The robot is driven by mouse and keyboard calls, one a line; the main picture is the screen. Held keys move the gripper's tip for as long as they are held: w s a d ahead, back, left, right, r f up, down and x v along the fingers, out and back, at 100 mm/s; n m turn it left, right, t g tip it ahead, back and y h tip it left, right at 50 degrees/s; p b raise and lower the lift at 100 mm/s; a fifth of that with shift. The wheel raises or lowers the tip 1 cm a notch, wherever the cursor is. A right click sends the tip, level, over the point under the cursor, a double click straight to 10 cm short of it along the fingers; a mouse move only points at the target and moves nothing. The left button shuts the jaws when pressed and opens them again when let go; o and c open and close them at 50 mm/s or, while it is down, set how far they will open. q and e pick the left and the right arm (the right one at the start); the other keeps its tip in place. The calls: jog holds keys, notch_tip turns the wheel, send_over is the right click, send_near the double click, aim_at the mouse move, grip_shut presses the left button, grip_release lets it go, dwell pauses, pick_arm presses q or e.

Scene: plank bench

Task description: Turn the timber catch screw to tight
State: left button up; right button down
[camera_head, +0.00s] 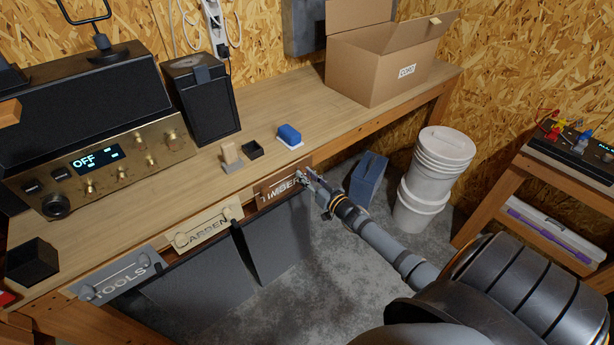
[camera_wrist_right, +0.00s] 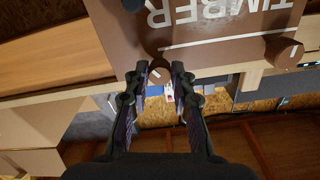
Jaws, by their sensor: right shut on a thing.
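The brown TIMBER plate (camera_head: 272,192) is on the bench's front edge, right of the GARDEN and TOOLS plates. It fills the upper part of the right wrist view (camera_wrist_right: 215,55), its lettering upside down. A round brown catch screw (camera_wrist_right: 159,68) sits at the plate's edge, between the fingertips of my right gripper (camera_wrist_right: 160,76). My right gripper (camera_head: 309,181) reaches the plate's right end and is shut on this screw. A second brown knob (camera_wrist_right: 284,53) is on the plate's other side. The screw's turn angle cannot be read. My left gripper is not in view.
The GARDEN plate (camera_head: 202,226) and TOOLS plate (camera_head: 117,277) are left along the same edge, with dark bins (camera_head: 277,240) below. White buckets (camera_head: 430,180) and a blue container (camera_head: 368,180) stand on the floor.

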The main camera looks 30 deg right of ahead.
jog(key=m, duration=0.6)
jog(key=shift+f+m, duration=0.15)
jog(key=shift+m, duration=0.15)
dwell(0.4)
jog(key=c, duration=1.1)
grip_release()
jog(key=shift+s, duration=0.1)
jog(key=s, duration=0.8)
jog(key=s+d, duration=0.1)
jog(key=s, duration=0.2)
jog(key=shift+s, duration=0.4)
